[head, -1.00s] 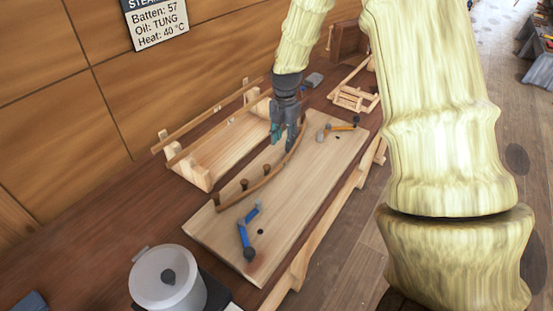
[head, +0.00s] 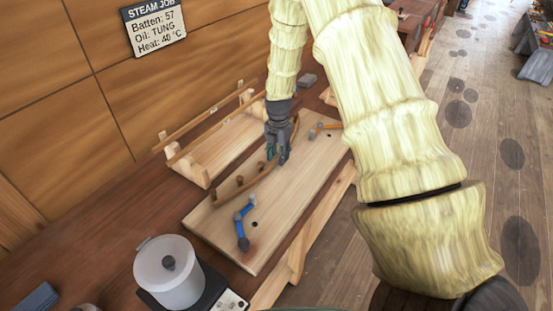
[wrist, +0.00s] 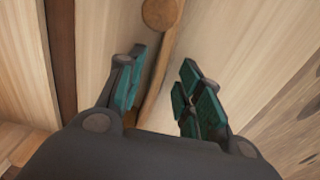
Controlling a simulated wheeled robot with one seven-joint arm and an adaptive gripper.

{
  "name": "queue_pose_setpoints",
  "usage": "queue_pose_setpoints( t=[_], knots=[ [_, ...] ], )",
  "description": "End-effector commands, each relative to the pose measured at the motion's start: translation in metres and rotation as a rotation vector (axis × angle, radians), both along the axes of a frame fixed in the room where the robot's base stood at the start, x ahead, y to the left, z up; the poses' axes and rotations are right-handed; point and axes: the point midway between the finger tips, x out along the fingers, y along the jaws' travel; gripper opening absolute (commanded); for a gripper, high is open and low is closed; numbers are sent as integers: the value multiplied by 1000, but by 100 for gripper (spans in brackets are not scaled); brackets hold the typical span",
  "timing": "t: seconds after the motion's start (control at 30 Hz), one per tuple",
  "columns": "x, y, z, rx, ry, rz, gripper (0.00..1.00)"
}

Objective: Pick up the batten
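A curved wooden batten (head: 252,182) lies bent along dark pegs on a pale board (head: 225,235). My gripper (head: 279,159) is over the far part of this batten in the head view. The wrist view shows the gripper (wrist: 160,95) open, with teal finger pads apart. The batten (wrist: 155,85) runs between the fingers, closer to the left one, and nothing shows as gripped. How far the fingertips are above the board is hard to tell. Straight strips (head: 200,122) rest on a wooden rack (head: 190,168) behind.
A round peg (wrist: 160,12) stands by the batten ahead of the fingers. A white pot (head: 168,275) stands near left. A sign (head: 153,27) hangs on the wall.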

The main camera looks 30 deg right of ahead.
Motion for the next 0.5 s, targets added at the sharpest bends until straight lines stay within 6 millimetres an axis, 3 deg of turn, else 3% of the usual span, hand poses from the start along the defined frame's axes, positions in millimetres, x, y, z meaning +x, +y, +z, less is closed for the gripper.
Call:
queue_pose_setpoints(
  t=[0.4, 0.5],
  knots=[
    [0, 0, -8, 0, 0, 1, 36],
    [0, 0, -8, 0, 0, 0, 18]
  ],
)
